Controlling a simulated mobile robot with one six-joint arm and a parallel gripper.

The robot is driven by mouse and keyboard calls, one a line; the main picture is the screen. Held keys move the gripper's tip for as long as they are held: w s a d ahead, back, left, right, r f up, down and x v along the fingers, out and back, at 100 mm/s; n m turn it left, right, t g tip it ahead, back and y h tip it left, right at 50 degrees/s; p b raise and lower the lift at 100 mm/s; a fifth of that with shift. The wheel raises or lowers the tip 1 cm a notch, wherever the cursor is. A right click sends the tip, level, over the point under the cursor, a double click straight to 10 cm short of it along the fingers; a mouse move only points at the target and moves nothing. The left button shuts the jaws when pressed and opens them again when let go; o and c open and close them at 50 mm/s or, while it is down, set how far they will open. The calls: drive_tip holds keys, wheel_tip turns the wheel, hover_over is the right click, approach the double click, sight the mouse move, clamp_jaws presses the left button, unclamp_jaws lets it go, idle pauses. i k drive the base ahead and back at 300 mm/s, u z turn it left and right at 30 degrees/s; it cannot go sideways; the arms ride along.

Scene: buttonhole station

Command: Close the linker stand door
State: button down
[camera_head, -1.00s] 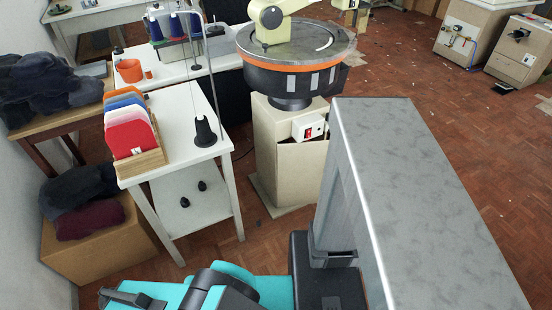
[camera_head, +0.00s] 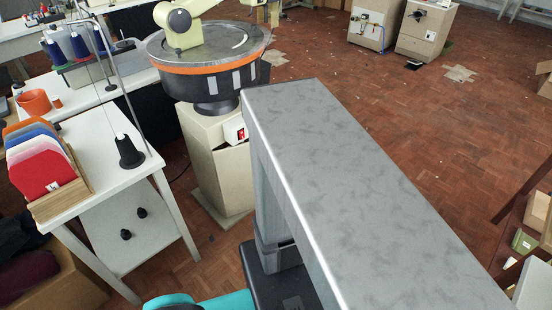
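The linker stand (camera_head: 205,165) is a beige box-like pedestal left of centre, under the round dark linker with its orange band (camera_head: 208,68). A beige panel (camera_head: 236,175), which looks like the stand's door, shows on its right face, below a small white switch box with a red switch (camera_head: 236,131). A dark gap runs along the panel's top edge. I cannot tell how far the door stands open, as my grey column hides the right part. My gripper is not in view; only teal and dark parts of my body show at the bottom edge.
A white table (camera_head: 118,174) with a rack of coloured fabric pieces (camera_head: 38,160) and a black yarn cone (camera_head: 129,152) stands left of the stand. Cardboard boxes (camera_head: 537,215) lie at the far right.

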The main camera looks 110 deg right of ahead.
sight(233, 164)
drive_tip(key=u, duration=0.55)
drive_tip(key=k, duration=0.2)
drive_tip(key=z, duration=3.55)
drive_tip(key=k, duration=0.2)
drive_tip(key=u, duration=0.85)
